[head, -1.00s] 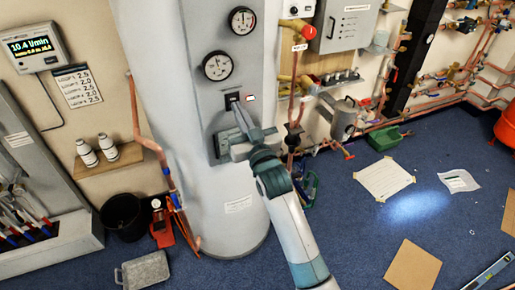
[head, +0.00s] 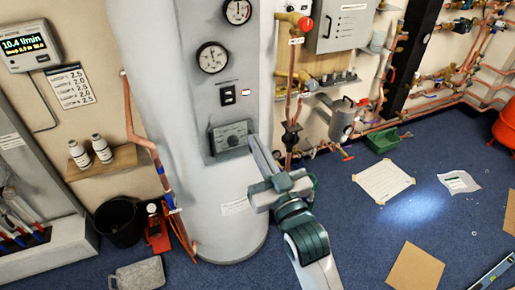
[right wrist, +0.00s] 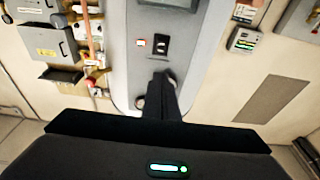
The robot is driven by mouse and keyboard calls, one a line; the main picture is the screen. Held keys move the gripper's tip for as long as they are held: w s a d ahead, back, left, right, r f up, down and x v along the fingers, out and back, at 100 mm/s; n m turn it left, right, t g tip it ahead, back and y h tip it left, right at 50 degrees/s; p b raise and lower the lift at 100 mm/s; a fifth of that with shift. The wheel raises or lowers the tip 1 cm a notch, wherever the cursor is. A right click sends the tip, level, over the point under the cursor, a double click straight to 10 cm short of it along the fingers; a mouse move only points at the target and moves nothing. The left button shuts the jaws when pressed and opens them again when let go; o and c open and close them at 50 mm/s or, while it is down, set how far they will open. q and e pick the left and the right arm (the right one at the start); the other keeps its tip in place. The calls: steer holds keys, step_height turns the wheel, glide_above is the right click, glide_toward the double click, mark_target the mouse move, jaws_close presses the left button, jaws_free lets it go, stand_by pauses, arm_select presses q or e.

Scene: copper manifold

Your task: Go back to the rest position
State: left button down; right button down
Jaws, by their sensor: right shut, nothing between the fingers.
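My right gripper (head: 262,158) is shut and empty in the head view, just right of the grey control panel (head: 231,138) on the tall grey cylinder (head: 228,190). Its arm comes up from the bottom of the picture. In the right wrist view the shut fingers (right wrist: 160,84) point toward the cylinder's front, below a black switch (right wrist: 159,46). The black switch also shows in the head view (head: 228,95), with two round gauges above it. Whether the fingertips touch the cylinder cannot be told. My left gripper is not in view.
Copper pipes and a metal jug (head: 341,122) are right of the cylinder. A green tray (head: 382,140), a taped sheet (head: 383,181) and a brown board (head: 414,268) lie on the blue floor. A black bucket (head: 120,222) stands at left.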

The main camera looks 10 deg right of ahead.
steer(key=shift+f, duration=0.1)
stand_by(0.4)
step_height(320, 180, down, 38)
steer(key=d+g+h, duration=0.2)
steer(key=g+h, duration=0.1)
steer(key=g, duration=0.4)
steer(key=s+d+f+g+h, duration=0.1)
steer(key=s+d+f+g, duration=0.15)
steer(key=s+f, duration=0.65)
steer(key=s+d+f+g, duration=0.2)
steer(key=s+d+f, duration=0.25)
steer(key=f, duration=0.85)
steer(key=s+d+f+g, duration=0.2)
steer(key=s+f, duration=0.4)
steer(key=s, duration=0.6)
steer(key=s+d+f+g+h, duration=0.1)
steer(key=s+d+f, duration=0.4)
steer(key=s, duration=0.8)
steer(key=s+d+f+m+g+h, duration=0.1)
steer(key=s+d+f+g, duration=0.3)
steer(key=s+f, duration=0.4)
steer(key=s, duration=0.4)
steer(key=shift+s+d, duration=0.25)
steer(key=shift+s, duration=0.15)
